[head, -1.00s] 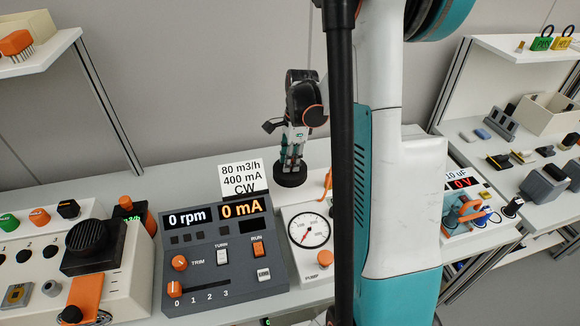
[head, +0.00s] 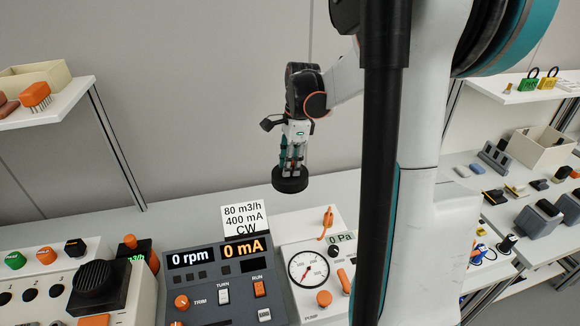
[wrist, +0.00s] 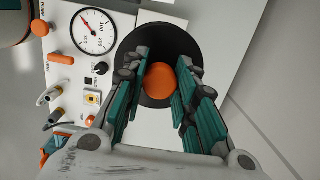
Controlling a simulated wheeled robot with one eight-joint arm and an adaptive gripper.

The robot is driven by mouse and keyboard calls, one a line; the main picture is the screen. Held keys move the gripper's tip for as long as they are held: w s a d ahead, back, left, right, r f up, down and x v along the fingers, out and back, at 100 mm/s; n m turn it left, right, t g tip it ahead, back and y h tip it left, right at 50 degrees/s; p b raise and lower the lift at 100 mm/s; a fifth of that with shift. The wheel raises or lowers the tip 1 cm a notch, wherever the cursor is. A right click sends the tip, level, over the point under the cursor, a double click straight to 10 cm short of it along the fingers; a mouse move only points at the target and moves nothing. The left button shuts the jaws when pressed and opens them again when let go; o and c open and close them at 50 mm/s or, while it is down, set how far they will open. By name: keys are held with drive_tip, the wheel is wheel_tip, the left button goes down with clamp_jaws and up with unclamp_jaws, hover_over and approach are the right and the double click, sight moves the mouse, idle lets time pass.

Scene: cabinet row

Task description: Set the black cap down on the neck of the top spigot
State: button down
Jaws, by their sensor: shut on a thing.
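My gripper (head: 291,166) is shut on the black cap (head: 290,180), a round black disc held level under the fingers, in the air above the back of the pump unit. In the wrist view the fingers (wrist: 160,98) stand on both sides of an orange round piece (wrist: 160,82) in the middle of the cap (wrist: 160,35). An orange upright fitting (head: 327,222) stands on the back of the white pump unit (head: 290,235), right of and below the cap; I cannot tell whether it is the top spigot. No bare neck is clearly visible; the cap hides what lies beneath it.
The pump unit carries a gauge (head: 309,268) and an orange knob (head: 324,298). A dark console (head: 212,280) with a sign (head: 242,219) stands to its left. Shelves (head: 62,106) flank the scene. The air around the cap looks clear.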

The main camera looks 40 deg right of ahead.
wheel_tip(320, 180, up, 11)
drive_tip(key=p, duration=0.7)
drive_tip(key=shift+f, duration=0.15)
